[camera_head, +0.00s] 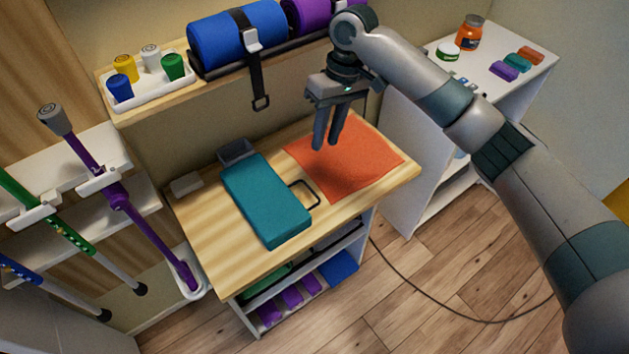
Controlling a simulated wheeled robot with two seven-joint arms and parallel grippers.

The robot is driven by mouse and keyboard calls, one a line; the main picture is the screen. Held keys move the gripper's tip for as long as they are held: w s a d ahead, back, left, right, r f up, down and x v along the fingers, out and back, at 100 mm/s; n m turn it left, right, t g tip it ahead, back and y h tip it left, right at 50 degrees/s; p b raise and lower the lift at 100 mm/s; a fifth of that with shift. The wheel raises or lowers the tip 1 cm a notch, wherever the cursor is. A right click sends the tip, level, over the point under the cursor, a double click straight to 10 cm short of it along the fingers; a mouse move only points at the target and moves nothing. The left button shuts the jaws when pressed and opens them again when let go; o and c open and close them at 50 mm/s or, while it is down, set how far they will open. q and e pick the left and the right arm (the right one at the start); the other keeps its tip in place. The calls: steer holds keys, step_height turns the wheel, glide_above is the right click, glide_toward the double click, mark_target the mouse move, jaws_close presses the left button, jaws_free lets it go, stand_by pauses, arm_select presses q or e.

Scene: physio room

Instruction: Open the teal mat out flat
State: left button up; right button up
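The teal mat (265,199) lies folded as a thick, long block on the wooden table top (220,245). A black wire handle or loop (305,193) shows at its right side. My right gripper (327,147) hangs above the table, over the orange-red cloth (350,160), to the right of and above the mat. Its two fingers point down with a narrow gap between them, and nothing shows between them. It is not touching the mat. My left gripper is not in view.
A grey box (236,152) and a small pale block (186,184) sit behind the mat. A shelf above holds a strapped blue roll (238,32) and a tray of bottles (150,92). Poles (120,200) stand at the left; a white side table (500,85) is at right.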

steer(key=p+x, duration=0.3)
steer(key=x, duration=1.2)
steer(key=shift+f, duration=0.2)
jaws_close()
stand_by(0.9)
